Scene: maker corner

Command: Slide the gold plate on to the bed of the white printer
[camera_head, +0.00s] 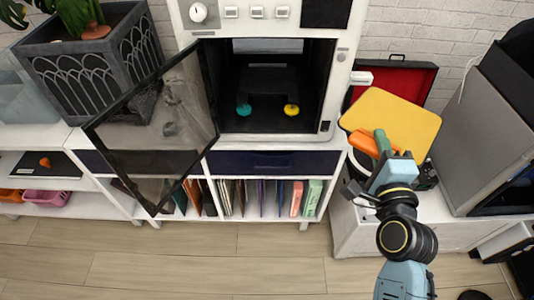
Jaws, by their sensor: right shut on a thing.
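The white printer (341,75) stands on a cabinet at the top centre, its dark glass door (150,125) swung open to the left. Inside its dark chamber is a black bed (268,78) above a teal knob and a yellow knob. The gold plate (398,112) is a flat, rounded yellow sheet to the right of the printer, outside the chamber. My right gripper (381,143) is shut on the plate's near edge, by an orange and a green part; the exact contact is hard to see. My left gripper is not in view.
An open red-lined case (405,78) lies behind the plate. A grey machine (480,135) stands at the right. A dark planter (85,60) stands behind the open door at the left. Books (260,198) fill the shelf below the printer. The wooden floor in front is clear.

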